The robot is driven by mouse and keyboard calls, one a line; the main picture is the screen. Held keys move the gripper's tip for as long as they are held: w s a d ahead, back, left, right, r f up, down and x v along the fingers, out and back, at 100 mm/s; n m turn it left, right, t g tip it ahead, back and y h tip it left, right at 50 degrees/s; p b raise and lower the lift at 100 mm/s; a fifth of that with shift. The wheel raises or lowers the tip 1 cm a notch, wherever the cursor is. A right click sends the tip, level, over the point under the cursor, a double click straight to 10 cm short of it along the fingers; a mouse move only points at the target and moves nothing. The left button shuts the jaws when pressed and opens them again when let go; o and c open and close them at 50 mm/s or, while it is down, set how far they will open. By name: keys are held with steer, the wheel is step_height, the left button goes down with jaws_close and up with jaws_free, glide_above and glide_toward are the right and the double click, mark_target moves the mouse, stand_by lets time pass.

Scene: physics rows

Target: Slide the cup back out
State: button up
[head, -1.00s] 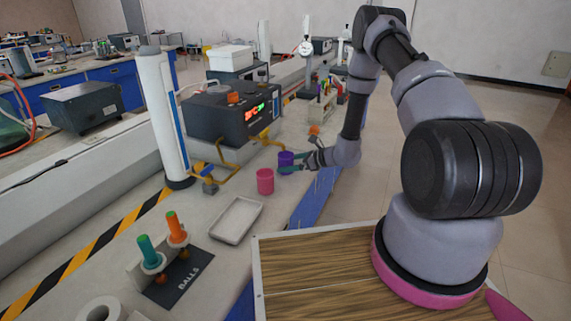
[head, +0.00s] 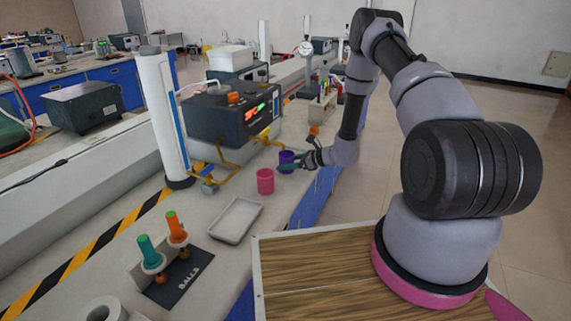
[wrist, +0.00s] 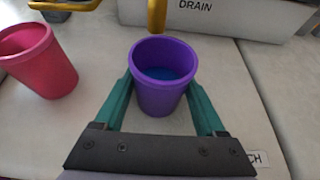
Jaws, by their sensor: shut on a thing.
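A purple cup (wrist: 161,98) stands upright between the two green fingers of my gripper (wrist: 160,90) in the wrist view. The fingers press on its sides, and blue shows inside it at the bottom. A yellow spout (wrist: 157,14) is just beyond the cup's far rim in that view. In the head view the purple cup (head: 286,157) is at the bench's right side, with my gripper (head: 290,165) around it from the right. I cannot tell whether the cup's base touches the bench.
A pink cup (head: 265,181) stands close by to the left; it also shows in the wrist view (wrist: 38,62). A grey drain box (wrist: 215,14) lies beyond. A dark machine with yellow pipes (head: 232,113) stands behind. An empty white tray (head: 237,220) lies nearer on the bench.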

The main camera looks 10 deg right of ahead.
steer(key=shift+w+d, duration=0.9)
steer(key=shift+w, duration=0.7)
steer(key=shift+w+d, duration=0.95)
steer(key=shift+w, duration=0.65)
steer(key=shift+w+d, duration=0.9)
steer(key=shift+w, duration=0.7)
steer(key=o, duration=0.9)
steer(key=shift+c, duration=0.2)
steer(key=shift+v, duration=4.55)
steer(key=shift+w, duration=0.1)
